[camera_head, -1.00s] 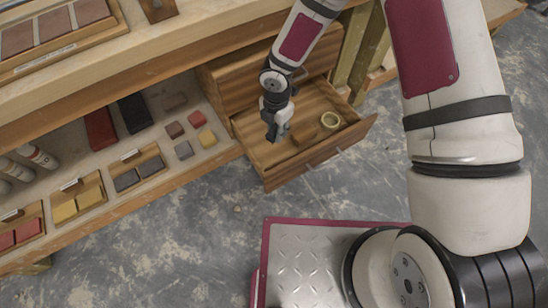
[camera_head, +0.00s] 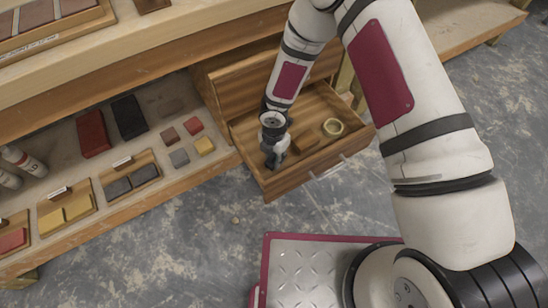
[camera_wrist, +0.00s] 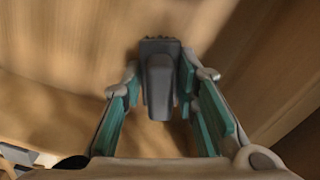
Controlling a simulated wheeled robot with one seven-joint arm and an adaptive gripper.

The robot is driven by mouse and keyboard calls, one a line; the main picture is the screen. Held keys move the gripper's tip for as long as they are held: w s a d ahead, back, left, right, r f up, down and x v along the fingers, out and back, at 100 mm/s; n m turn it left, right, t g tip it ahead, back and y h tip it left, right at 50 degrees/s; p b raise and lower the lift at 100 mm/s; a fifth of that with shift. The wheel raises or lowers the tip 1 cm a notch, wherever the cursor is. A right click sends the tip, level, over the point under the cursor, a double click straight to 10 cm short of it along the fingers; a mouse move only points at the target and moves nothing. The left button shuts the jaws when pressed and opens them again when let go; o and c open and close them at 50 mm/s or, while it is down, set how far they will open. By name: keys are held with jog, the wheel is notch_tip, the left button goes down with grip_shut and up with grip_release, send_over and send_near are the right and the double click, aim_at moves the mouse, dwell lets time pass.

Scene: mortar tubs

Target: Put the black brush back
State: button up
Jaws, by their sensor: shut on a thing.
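The open wooden drawer (camera_head: 340,157) stands out from under the bench, with a bare wooden floor around my gripper. My gripper (camera_head: 274,160) is over the drawer's front left part, pointing down, low inside it. In the wrist view, my gripper (camera_wrist: 160,105) is shut on the black brush (camera_wrist: 160,75), a dark grey body with a dark bristly end. The brush is between the two teal-padded fingers. In the head view the brush is mostly hidden by the gripper. Whether it touches the drawer floor I cannot tell.
A brown block (camera_head: 306,140) and a pale tape ring (camera_head: 333,127) lie in the drawer, right of my gripper.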

aim_at(274, 154)
jog(key=shift+f, duration=0.15)
jog(key=o, duration=1.1)
notch_tip(274, 154, up, 12)
jog(key=p, duration=0.5)
jog(key=shift+r, duration=0.2)
jog(key=shift+w+r, duration=0.1)
